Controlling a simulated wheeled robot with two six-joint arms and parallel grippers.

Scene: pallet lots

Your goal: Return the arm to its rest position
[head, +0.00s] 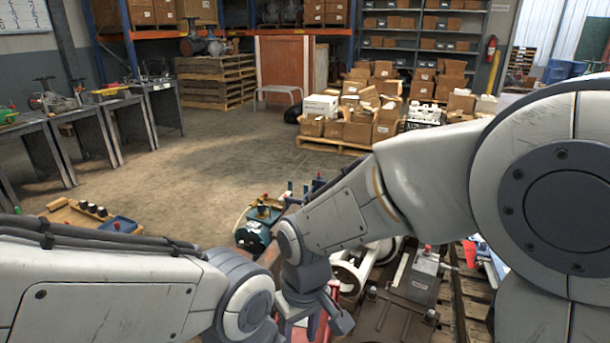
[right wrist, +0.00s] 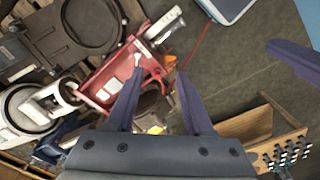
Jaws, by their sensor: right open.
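My right arm (head: 350,205) reaches in from the right of the head view, bent down to its gripper (head: 315,325) at the bottom centre. In the right wrist view my right gripper (right wrist: 158,70) has its two fingers apart with nothing between them. The fingers hang over a red tray (right wrist: 100,88) holding small parts; I cannot tell whether they touch it. My left arm (head: 110,290) crosses the lower left of the head view, and its gripper is hidden there. A dark purple bar (right wrist: 292,57) at the right wrist view's edge looks like one left finger.
A pallet with grey machine parts (head: 420,275) and a white pump part (head: 350,268) lies under and right of my right gripper. A teal motor (head: 255,232) stands behind it. A wooden tray (head: 60,212) is at left. The concrete floor (head: 200,180) beyond is clear.

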